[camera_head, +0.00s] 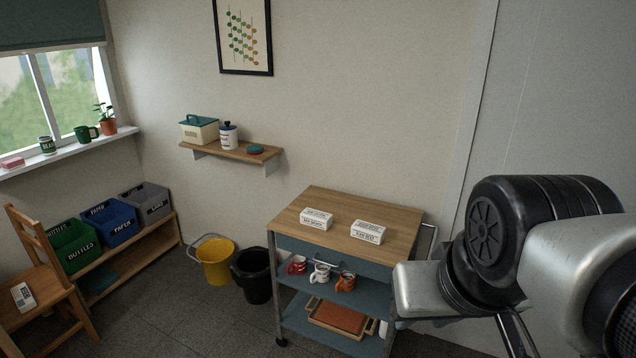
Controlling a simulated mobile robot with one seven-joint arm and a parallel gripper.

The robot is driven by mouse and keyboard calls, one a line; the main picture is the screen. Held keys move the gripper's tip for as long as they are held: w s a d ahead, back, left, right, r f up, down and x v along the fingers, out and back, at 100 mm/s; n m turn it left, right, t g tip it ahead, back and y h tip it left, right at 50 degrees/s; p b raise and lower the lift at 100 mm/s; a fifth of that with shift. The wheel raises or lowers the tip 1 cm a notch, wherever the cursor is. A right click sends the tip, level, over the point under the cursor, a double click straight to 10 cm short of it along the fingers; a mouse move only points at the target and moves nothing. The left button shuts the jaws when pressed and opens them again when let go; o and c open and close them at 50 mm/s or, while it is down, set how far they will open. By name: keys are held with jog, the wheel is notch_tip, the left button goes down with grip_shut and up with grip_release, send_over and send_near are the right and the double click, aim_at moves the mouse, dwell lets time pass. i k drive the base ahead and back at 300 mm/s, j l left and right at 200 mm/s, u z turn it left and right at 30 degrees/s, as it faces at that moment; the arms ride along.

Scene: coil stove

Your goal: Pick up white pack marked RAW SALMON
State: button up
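Two white packs with dark print lie on the wooden top of a cart (345,205). The left pack (317,218) has a front label that seems to start with RAW, with a longer second word too small to read surely. The right pack (367,232) has a shorter label that also seems to start with RAW. The packs lie apart, with bare wood between them. My arm fills the right side of the view, to the right of the cart, and my gripper cannot be made out.
Mugs (320,273) and a brown tray (338,318) sit on the cart's lower shelves. A black bin (252,278) and a yellow bucket (214,262) stand left of the cart. Another white pack (24,296) lies on a wooden chair (45,285). Labelled crates (110,222) line a low shelf.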

aim_at(310, 217)
jog(key=i+j+z, duration=0.25)
jog(key=i+j, duration=0.35)
jog(key=i+j+z, duration=0.15)
jog(key=i+j, duration=0.2)
jog(key=i+j+z, duration=0.1)
jog(key=i+j, duration=0.2)
jog(key=i+j+z, duration=0.15)
jog(key=j, duration=0.3)
jog(key=i+j+z, duration=0.1)
jog(key=i+j, duration=0.25)
jog(key=i+j+z, duration=0.15)
jog(key=j, duration=0.35)
jog(key=i, duration=0.1)
